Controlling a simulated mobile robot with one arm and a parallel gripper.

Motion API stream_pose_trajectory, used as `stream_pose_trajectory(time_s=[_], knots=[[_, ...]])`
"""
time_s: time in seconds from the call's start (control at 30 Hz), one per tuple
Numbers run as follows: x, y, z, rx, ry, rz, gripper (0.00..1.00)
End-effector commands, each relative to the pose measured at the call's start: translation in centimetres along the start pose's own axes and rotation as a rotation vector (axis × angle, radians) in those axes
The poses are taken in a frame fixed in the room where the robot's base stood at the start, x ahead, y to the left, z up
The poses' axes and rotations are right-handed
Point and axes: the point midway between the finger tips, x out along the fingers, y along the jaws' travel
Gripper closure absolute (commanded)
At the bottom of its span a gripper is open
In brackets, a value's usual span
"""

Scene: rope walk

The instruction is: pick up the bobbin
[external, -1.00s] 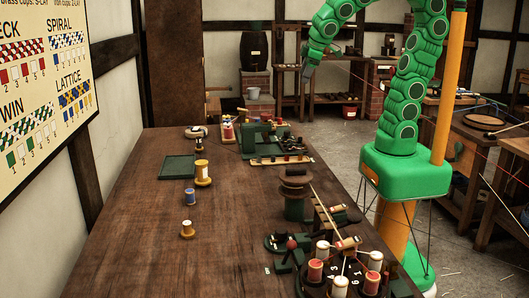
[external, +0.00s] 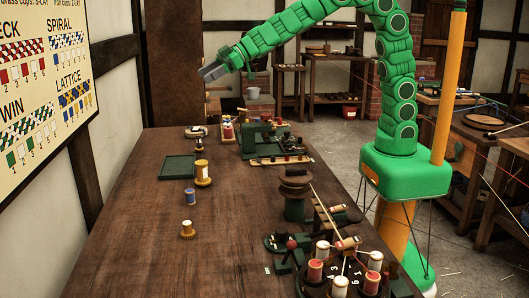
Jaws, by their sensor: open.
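Several bobbins stand on the long wooden table (external: 130,240), and I cannot tell which one the task means. My gripper (external: 208,73) is open and empty, high above the far end of the table, pointing left. It is well apart from all of these bobbins.
A flat green tray (external: 178,167) lies left of the yellow bobbin. Green machinery (external: 256,140) stands at the far right, with a red bobbin (external: 228,131) beside it. A dark carousel (external: 344,283) with several bobbins is at the near right. The table's left side is clear.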

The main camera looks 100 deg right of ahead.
Motion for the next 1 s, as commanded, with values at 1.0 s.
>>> stream_pose_trajectory(time_s=[1.0], knots=[[6.7, -9.1, 4.6, -0.017, 0.020, -0.341, 0.37]])
